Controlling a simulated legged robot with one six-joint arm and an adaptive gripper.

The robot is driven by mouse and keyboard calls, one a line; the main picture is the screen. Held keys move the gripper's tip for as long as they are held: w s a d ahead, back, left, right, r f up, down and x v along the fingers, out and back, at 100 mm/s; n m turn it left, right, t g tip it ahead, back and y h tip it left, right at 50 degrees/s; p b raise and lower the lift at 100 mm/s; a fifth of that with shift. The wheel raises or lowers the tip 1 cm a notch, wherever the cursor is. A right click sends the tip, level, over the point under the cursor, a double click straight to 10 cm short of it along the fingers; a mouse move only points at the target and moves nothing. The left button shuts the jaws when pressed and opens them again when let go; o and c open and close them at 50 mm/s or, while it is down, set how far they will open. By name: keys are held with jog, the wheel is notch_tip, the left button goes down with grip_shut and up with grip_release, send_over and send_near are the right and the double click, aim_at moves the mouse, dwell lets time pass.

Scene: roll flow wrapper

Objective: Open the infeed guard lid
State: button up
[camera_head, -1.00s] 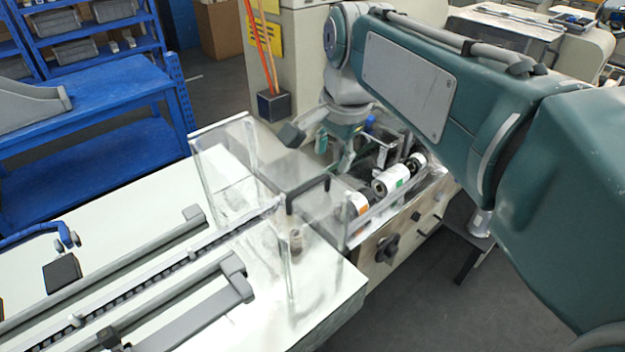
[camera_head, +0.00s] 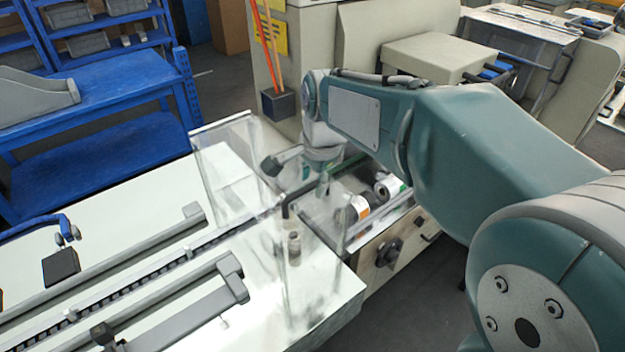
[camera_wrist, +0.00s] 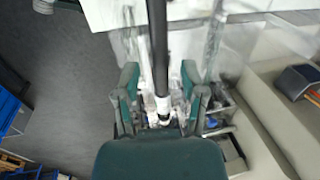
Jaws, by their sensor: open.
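The infeed guard lid (camera_head: 225,160) is a clear box-like cover over the end of the infeed conveyor, and it looks closed. Its black bar handle (camera_head: 287,203) shows on its top at the side towards the rollers, and also in the wrist view (camera_wrist: 157,45). My gripper (camera_head: 314,182) is low over the handle's far end, pointing down. In the wrist view my gripper (camera_wrist: 160,85) is open, with the handle running between its two green fingers and gaps on both sides. I cannot tell whether anything touches. My wrist partly hides the handle's far end in the head view.
The infeed conveyor (camera_head: 150,262) runs to the lower left. Rolls (camera_head: 357,207) and a black knob (camera_head: 388,252) are right of the guard. A blue bench (camera_head: 90,95) stands at the left. A dark holder with orange rods (camera_head: 278,104) is behind the guard.

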jog(key=shift+a+f, duration=0.1)
jog(key=shift+a, duration=0.05)
jog(key=shift+a, duration=0.1)
grip_shut()
